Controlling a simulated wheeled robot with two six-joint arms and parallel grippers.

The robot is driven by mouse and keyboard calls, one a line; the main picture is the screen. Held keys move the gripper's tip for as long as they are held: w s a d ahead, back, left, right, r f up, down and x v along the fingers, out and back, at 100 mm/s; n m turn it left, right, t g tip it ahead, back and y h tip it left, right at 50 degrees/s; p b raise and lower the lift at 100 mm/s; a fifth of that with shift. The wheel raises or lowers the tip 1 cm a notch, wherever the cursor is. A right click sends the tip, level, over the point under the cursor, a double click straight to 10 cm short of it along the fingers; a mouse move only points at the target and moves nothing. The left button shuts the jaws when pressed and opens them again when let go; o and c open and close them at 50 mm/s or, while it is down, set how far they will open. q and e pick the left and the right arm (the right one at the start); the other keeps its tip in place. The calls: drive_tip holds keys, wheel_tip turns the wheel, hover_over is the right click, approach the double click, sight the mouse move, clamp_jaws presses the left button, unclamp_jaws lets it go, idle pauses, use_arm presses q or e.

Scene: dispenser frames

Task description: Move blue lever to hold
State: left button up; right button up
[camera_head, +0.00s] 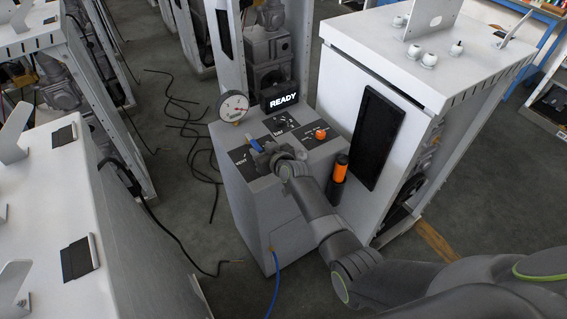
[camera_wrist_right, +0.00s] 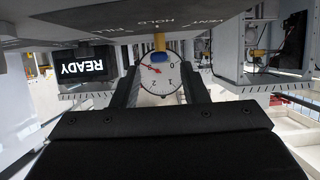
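The blue lever (camera_head: 254,144) is on top of a grey dispenser pedestal (camera_head: 270,208), its tip pointing up-left in the head view. In the right wrist view the blue lever (camera_wrist_right: 160,57) shows nearly end-on below a brass stem, in line with the word HOLD. FILL and VENT are printed to either side. My right gripper (camera_head: 267,153) is at the lever, partly hiding it. In the wrist view my right gripper (camera_wrist_right: 160,78) has its fingers apart, one on each side of the lever, with a gap both sides. My left gripper is not in view.
A round gauge (camera_head: 233,106) and a READY display (camera_head: 280,98) stand at the pedestal's back edge. An orange knob (camera_head: 320,133) sits right of the lever. An orange-black cylinder (camera_head: 340,168) is at the pedestal's right side. A tall white cabinet (camera_head: 350,60) stands close right.

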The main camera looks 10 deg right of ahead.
drive_tip(key=b+v, duration=0.1)
drive_tip(key=v, duration=1.4)
drive_tip(key=shift+s, duration=0.1)
